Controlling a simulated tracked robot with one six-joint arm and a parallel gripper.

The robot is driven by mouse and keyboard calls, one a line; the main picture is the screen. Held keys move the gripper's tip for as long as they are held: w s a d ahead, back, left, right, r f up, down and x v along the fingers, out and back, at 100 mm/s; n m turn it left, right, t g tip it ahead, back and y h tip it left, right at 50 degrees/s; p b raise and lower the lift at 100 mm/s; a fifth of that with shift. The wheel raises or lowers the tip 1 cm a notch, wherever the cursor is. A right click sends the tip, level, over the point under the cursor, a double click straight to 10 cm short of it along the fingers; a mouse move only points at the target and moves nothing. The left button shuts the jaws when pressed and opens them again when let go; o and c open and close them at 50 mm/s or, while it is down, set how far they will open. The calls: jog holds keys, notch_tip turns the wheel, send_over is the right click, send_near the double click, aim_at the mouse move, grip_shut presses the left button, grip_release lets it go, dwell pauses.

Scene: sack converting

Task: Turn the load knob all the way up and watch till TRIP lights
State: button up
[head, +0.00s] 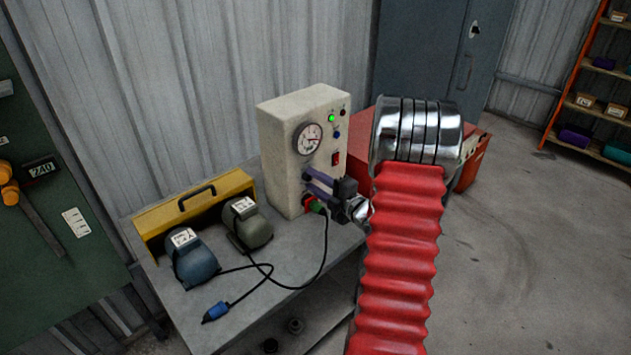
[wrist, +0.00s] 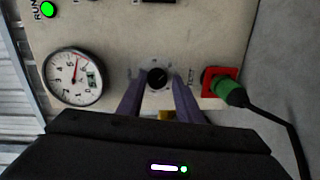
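The load knob (wrist: 157,78) is a small black round knob on the cream test box (head: 286,150); my fingers hide it in the head view. My gripper (wrist: 157,76) has its two purple fingers apart, one on each side of the knob, with a visible gap to it. My gripper (head: 306,182) reaches the box front from the right in the head view. The RUN lamp (wrist: 47,9) is lit green and also shows in the head view (head: 331,118). A small dark lamp (head: 342,112) beside it looks unlit; its label is unreadable. A round gauge (wrist: 73,78) has a red needle pointing up.
A green plug (wrist: 228,90) sits in a red socket right of the knob, its black cable trailing. A red rocker switch (head: 335,158) is above my fingers. A blue motor (head: 194,262), an olive motor (head: 250,226) and a loose blue plug (head: 215,312) lie on the bench.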

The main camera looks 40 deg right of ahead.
jog(key=shift+o, duration=1.3)
jog(key=shift+r, duration=0.1)
jog(key=s, duration=1.3)
jog(key=shift+s+r, duration=0.35)
jog(key=shift+n, duration=0.3)
